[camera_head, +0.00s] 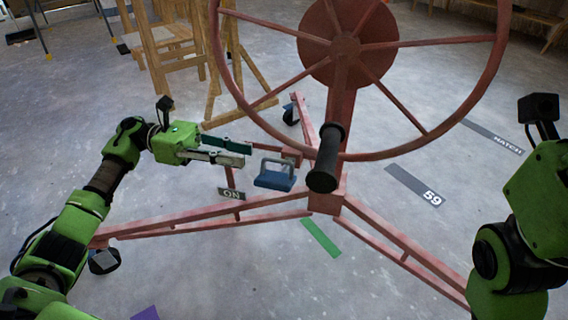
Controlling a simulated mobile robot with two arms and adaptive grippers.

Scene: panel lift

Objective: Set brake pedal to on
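The brake pedal (274,180) is a small blue block with a grey loop on top, on the left side of the red panel lift's post. A dark "ON" label (231,193) shows to its left, by the red leg. My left gripper (248,154) reaches in from the left, its two fingers pointing right with a gap between them. In the picture its tips end just up and left of the pedal. They look empty and apart from it; depth is hard to judge. My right arm is at the right edge, its fingers outside the picture.
The lift's large red wheel (424,133) and black handle (325,160) stand right of the pedal. Red legs (400,245) spread over the grey floor. Wooden frames (165,50) stand behind. Open floor lies in front.

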